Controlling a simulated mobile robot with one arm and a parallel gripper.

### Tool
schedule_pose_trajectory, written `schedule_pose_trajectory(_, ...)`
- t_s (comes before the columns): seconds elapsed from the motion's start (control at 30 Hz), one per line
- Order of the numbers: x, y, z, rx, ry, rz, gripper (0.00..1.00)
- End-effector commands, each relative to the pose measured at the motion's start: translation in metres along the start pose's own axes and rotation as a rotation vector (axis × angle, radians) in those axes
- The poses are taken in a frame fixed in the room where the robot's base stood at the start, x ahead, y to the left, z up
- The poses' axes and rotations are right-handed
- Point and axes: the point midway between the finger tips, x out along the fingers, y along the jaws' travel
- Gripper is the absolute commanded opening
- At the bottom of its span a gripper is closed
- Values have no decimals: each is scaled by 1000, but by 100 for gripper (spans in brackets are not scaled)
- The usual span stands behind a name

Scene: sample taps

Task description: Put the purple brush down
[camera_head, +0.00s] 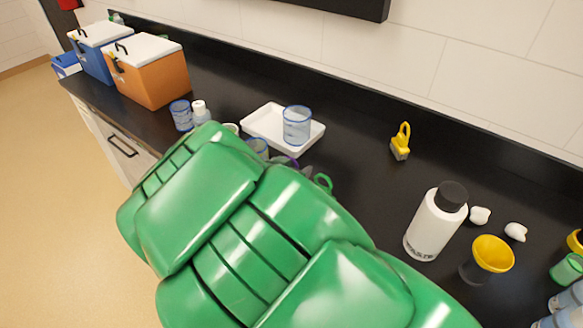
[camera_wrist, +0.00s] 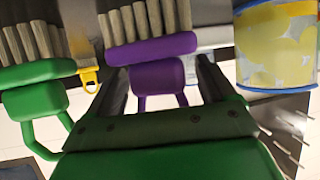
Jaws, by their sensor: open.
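The purple brush (camera_wrist: 155,50) is in the middle of the wrist view, its pale bristles toward the top of the picture and its loop handle toward my palm. My gripper (camera_wrist: 162,78) is open, with one finger on each side of the purple brush's body. I cannot tell whether either finger touches it.
A green brush (camera_wrist: 35,85) lies left of the purple one, and a blue-rimmed clear cup (camera_wrist: 275,45) stands right. On the black counter are a white tray (camera_head: 257,128), a yellow brush (camera_head: 401,143), a white bottle (camera_head: 434,225) and a yellow funnel (camera_head: 493,254). The counter between tray and bottle is mostly clear.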

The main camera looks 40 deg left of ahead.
Motion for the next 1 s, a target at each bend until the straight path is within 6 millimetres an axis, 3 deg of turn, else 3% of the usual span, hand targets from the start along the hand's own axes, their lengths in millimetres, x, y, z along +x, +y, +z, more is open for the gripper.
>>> schedule_pose_trajectory(1.0, -109, -2, -1, 3, 0, -4, 83)
